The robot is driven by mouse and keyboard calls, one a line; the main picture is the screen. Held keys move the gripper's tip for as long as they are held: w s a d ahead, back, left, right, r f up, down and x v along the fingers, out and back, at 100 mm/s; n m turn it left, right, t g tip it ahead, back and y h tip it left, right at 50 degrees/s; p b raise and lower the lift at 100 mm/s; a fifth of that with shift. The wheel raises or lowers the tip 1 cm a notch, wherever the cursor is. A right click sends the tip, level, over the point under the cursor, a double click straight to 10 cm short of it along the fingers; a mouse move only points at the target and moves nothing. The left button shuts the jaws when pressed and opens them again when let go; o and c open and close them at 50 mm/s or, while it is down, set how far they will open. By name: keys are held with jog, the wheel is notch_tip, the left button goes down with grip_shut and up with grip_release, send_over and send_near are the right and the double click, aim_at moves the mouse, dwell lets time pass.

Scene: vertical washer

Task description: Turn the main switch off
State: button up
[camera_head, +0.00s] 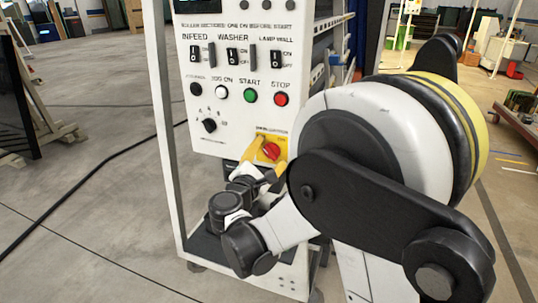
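The main switch is a red rotary knob (271,151) on a yellow plate (262,137) at the lower right of the white control panel (207,130). My gripper (270,162) is right at the switch, with yellow fingertips to the left of and below the red knob. The fingers look apart around the knob, but I cannot tell whether they touch it. My arm covers the area right of and below the switch. The knob's exact angle is hard to read.
The panel sits in a white metal frame (168,130). A black cable (90,166) lies on the open floor to the left.

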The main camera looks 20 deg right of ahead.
jog(key=v, duration=1.2)
jog(key=s+d+f+m+g+y, duration=0.3)
jog(key=s+d+f+m+g, duration=0.15)
jog(key=s+d+m, duration=0.45)
jog(key=s+a+f+m+g+y, duration=0.2)
jog(key=s+m+y, duration=0.5)
jog(key=s+m, duration=0.4)
jog(key=shift+s+g+y, duration=0.2)
jog(key=shift+g+y, duration=0.1)
jog(key=shift+g, duration=0.15)
